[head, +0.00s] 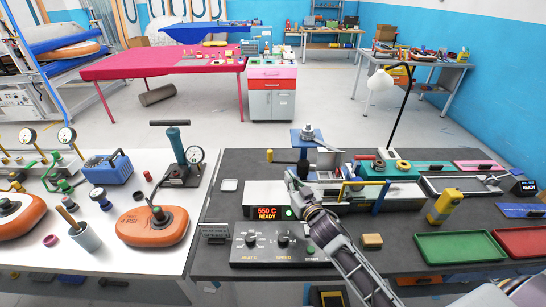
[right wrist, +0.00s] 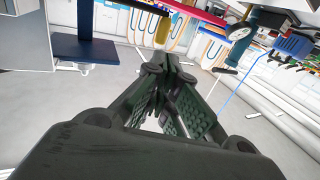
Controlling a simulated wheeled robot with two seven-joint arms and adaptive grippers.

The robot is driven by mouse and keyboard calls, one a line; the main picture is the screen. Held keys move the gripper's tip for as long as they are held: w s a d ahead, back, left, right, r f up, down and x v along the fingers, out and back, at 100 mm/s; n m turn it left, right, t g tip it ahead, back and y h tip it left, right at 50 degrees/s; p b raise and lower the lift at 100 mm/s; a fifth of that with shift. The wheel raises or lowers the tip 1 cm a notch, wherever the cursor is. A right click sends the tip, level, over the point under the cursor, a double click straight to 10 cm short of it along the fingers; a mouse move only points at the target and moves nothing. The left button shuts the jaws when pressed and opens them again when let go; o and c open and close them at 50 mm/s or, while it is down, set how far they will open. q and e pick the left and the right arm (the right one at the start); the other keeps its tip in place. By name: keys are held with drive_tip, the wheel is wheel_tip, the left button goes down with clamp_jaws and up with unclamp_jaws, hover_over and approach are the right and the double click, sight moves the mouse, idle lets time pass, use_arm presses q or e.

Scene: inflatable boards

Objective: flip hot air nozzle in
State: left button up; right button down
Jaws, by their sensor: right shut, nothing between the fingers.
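The hot-air machine stands on the dark bench, with a front control panel (head: 283,243) whose orange display (head: 270,213) reads 550 C READY. Behind it are a long pale bed (head: 395,190) and a blue upright handle (head: 381,196). A blue stand with a grey metal head (head: 307,134) rises at the back. I cannot tell for sure which part is the nozzle; my right gripper may hide some of it. My right gripper (head: 290,178) reaches over the machine from the lower right, above the display. Its fingers also show in the right wrist view (right wrist: 168,68), shut and empty. My left gripper is not in view.
A yellow bottle-like object (head: 444,206), a tan block (head: 372,241), a green tray (head: 460,247) and a red tray (head: 525,240) lie to the right. The white bench on the left holds a pump (head: 175,150) and orange inflatable pieces (head: 152,228).

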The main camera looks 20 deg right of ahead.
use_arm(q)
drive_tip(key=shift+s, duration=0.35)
use_arm(e)
drive_tip(key=shift+w, duration=0.1)
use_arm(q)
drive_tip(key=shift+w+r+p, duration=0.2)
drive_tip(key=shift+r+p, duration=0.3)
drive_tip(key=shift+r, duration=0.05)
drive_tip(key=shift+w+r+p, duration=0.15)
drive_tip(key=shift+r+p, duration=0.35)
use_arm(e)
approach(271, 153)
drive_tip(key=shift+w+a, duration=0.15)
drive_tip(key=shift+w, duration=1.6)
drive_tip(key=shift+w+a, duration=0.2)
drive_tip(key=shift+w, duration=1.6)
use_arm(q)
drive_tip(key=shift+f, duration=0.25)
use_arm(e)
drive_tip(key=shift+w, duration=0.1)
